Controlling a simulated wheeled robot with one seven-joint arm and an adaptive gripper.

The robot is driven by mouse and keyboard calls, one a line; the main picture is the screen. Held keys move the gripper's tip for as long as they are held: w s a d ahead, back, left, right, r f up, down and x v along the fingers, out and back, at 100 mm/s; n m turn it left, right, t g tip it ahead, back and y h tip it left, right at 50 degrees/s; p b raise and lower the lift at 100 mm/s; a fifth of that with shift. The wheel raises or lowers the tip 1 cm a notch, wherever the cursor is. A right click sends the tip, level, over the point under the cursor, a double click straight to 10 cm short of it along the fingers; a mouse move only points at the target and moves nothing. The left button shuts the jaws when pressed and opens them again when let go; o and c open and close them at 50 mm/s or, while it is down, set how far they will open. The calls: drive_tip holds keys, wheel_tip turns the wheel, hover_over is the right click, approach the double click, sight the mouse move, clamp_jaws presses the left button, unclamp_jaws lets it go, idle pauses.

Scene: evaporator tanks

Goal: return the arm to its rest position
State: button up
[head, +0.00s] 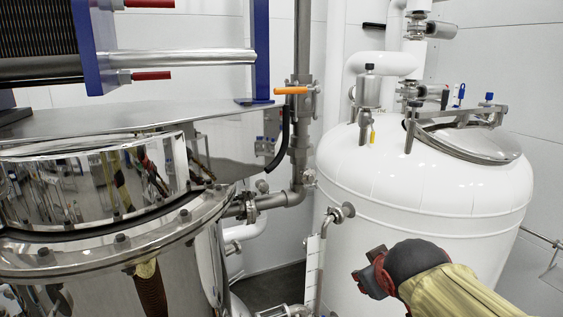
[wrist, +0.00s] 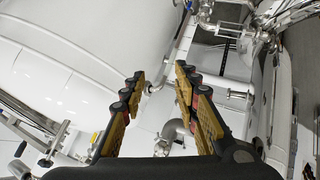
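My gripper (wrist: 158,88) shows in the wrist view with its two yellow-padded, dark-jointed fingers spread apart. Nothing is between the fingers; the space there shows only pipework and white surfaces farther off. In the head view my gripper (head: 369,275) is at the lower right, in front of the white tank (head: 430,190). It is seen partly from behind, at the end of my tan-sleeved arm. Whether it touches the tank cannot be told, but no contact shows.
A polished steel tank (head: 95,265) with a bolted flange fills the left. Pipes and a valve with an orange handle (head: 291,90) stand between the tanks. A thin pipe with a small valve (head: 341,212) rises just left of my gripper. Dark floor (head: 275,287) shows between the tanks.

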drive_tip(key=s+f+m+g+b, duration=0.1)
drive_tip(key=s+f+m, duration=0.1)
drive_tip(key=s+f, duration=0.4)
drive_tip(key=s+f+m+g+y+b, duration=0.1)
drive_tip(key=s+f, duration=0.5)
drive_tip(key=s, duration=0.9)
drive_tip(key=shift+a+f+m+g+b, duration=0.35)
drive_tip(key=shift+f+m+g+b, duration=0.05)
drive_tip(key=shift+m+g+b, duration=0.4)
drive_tip(key=shift+a, duration=0.1)
